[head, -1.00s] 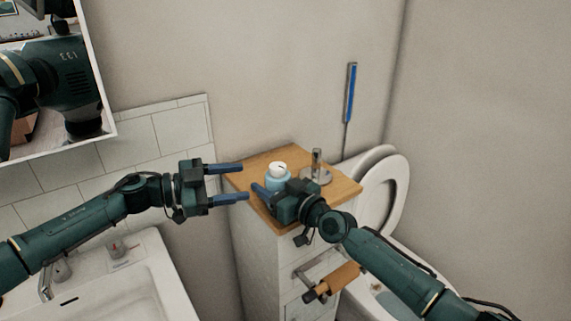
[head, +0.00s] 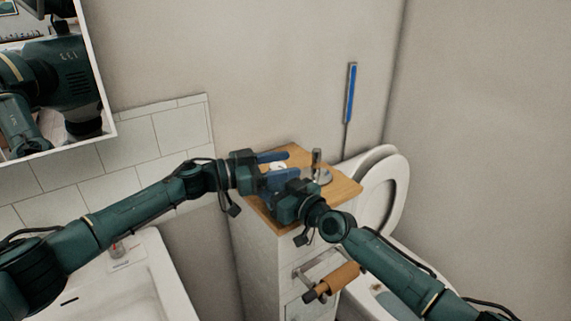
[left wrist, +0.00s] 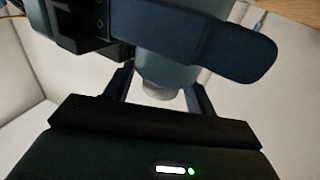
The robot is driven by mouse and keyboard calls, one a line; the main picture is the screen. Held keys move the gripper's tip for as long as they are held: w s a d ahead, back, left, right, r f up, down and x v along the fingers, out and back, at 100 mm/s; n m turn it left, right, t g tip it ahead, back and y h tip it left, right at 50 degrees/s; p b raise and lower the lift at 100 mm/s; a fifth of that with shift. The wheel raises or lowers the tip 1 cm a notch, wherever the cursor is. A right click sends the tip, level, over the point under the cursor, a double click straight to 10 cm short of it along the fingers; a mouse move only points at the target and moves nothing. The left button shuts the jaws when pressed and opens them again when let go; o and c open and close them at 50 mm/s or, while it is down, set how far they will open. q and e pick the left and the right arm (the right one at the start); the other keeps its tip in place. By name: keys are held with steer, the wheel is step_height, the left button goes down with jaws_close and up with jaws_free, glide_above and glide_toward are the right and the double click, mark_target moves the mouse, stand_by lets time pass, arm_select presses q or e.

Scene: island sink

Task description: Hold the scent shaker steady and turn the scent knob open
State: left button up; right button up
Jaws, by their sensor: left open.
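The scent shaker stands on the wooden top of a narrow cabinet. In the head view only part of its white knob (head: 279,167) shows between my left gripper's fingers; the body is mostly hidden. In the left wrist view the pale knob (left wrist: 158,91) and bluish body (left wrist: 165,70) show. My left gripper (head: 280,165) is open, with its fingers on either side of the knob; contact is not clear. My right gripper (head: 283,187) is at the shaker's body from the front. One of its blue fingers (left wrist: 225,45) crosses the body in the left wrist view; its grip is hidden.
A metal stand (head: 317,168) is on the wooden top (head: 345,187), close right of the grippers. A toilet (head: 390,185) is to the right and a sink (head: 140,285) at lower left. A paper roll holder (head: 335,283) is on the cabinet front.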

arm_select(q)
steer(key=shift+w+d, duration=0.15)
steer(key=shift+d, duration=0.35)
steer(key=c, duration=1)
steer(key=shift+t, duration=0.3)
steer(key=n+t+y, duration=0.1)
steer(key=t, duration=0.1)
steer(key=n+t+y, duration=0.1)
steer(key=n+t, duration=0.1)
steer(key=n+t+y, duration=0.1)
steer(key=n+t, duration=0.1)
steer(key=shift+w+a+y, duration=0.1)
steer(key=shift+w+y, duration=0.15)
steer(key=shift+y, duration=0.15)
steer(key=shift+w+a+n+t+y, duration=0.1)
steer(key=shift+n+t+y, duration=0.55)
steer(key=shift+t+y, duration=0.1)
steer(key=shift+w+a+n+t+y, duration=0.1)
steer(key=shift+n+t+y, duration=0.55)
steer(key=shift+t+y, duration=0.1)
